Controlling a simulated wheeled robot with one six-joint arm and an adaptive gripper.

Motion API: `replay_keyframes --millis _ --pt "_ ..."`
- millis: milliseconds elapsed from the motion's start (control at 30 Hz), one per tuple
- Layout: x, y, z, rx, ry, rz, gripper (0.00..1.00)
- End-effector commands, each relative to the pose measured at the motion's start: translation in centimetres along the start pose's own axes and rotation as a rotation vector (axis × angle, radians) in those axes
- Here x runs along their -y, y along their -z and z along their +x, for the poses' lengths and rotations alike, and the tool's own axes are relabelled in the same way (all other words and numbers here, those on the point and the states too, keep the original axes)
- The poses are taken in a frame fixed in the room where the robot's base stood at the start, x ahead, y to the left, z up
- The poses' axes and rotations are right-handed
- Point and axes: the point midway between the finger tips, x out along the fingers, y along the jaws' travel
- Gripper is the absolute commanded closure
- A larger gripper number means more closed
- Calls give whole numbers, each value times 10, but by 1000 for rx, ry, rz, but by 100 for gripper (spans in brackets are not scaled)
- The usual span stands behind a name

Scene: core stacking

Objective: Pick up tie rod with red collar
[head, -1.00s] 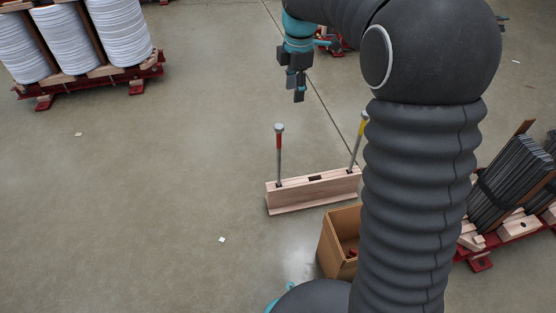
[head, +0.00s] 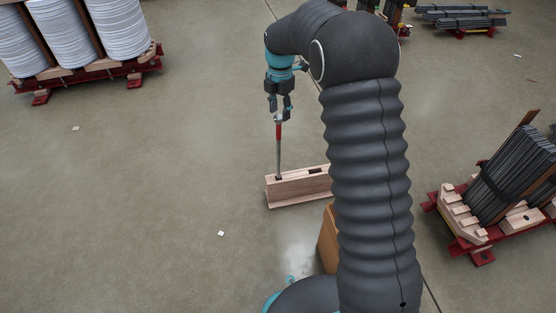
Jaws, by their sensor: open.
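The tie rod with the red collar (head: 278,150) stands upright in the left end of a pale wooden block rack (head: 295,190) on the floor. Its red collar is near its top. My gripper (head: 279,113) is open, right at the rod's top end, with its fingers pointing down. From this view I cannot tell whether the fingers touch the rod. The right part of the rack, and the yellow-collared rod there, are hidden behind my arm.
A cardboard box (head: 328,240) stands just in front of the rack, mostly hidden by my arm. A red pallet of dark slabs (head: 515,180) is at right. White reels (head: 70,40) stand on a pallet at upper left.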

Motion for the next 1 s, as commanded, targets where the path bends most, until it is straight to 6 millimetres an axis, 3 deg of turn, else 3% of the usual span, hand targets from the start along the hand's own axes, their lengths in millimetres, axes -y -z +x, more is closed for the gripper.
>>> replay_keyframes --millis 233,533,800,1000 --pt "1 2 13 -1 1 0 55" --pt "2 7 52 0 1 1 55" --pt "2 6 55 1 -1 1 55" --pt "2 6 55 1 -1 1 100"
